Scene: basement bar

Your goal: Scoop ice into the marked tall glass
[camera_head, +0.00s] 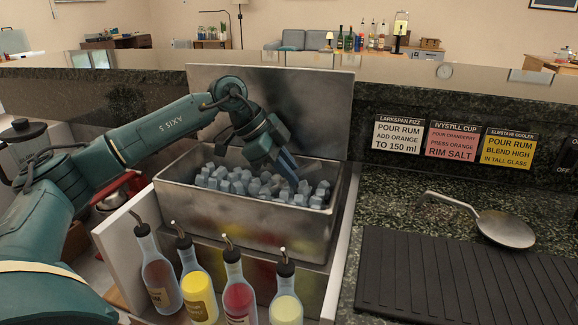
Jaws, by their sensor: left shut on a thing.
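My left gripper (283,160) reaches down into the open metal ice bin (244,221) at its back right. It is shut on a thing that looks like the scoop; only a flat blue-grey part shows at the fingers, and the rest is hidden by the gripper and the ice. Grey-blue ice cubes (240,182) fill the bin below its rim. The marked tall glass is not in view. My right gripper is not in view.
Several pour-spout bottles (239,296) stand in front of the bin. A raised metal lid (320,105) is behind it. On the right, a long-handled round metal tool (505,229) lies by a black ribbed mat (450,280). Recipe cards (453,139) are on the back wall.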

